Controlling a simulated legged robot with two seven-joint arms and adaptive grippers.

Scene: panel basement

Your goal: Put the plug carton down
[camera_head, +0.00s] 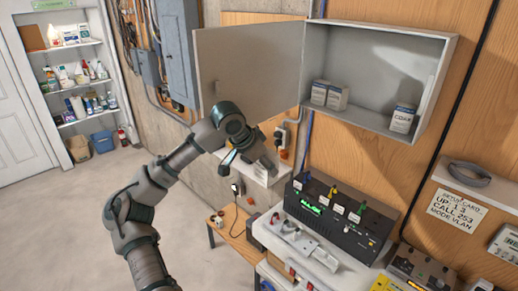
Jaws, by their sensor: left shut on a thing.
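My left gripper (262,160) is in front of the wall, below the open door of the wall cabinet. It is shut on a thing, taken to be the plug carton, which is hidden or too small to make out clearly. A white ledge shows behind and below the gripper. In the grey wall cabinet (372,45), two small white-and-blue cartons (337,97) stand side by side at the left. A carton marked COAX (403,119) stands at the right. My right gripper is not in view.
The cabinet door (245,70) hangs open to the left, just above my gripper. A black device with a green display (335,215) sits on the white-topped bench below. A small wooden table (238,232) stands left of it. Floor at left is clear.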

